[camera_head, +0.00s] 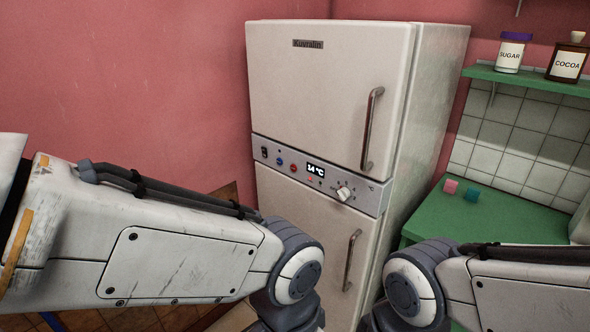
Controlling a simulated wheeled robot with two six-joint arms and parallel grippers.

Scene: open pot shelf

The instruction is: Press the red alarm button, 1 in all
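The fridge (330,95) is white with two doors, and a grey control panel (262,142) runs across it between the doors. A small round red button (293,167) sits on the panel, just right of a blue button (279,161) and left of the lit display (316,170). Nothing covers the red button. I cannot read any label by it. Both my arms reach in from the sides along the bottom, below the panel. Both grippers are out of view, so their state is hidden.
A white knob (344,194) and two door handles (372,128) (352,260) stick out from the fridge. A green counter (500,222) at right holds a pink and a teal block. A green shelf (530,80) above holds sugar and cocoa jars. The space before the panel looks clear.

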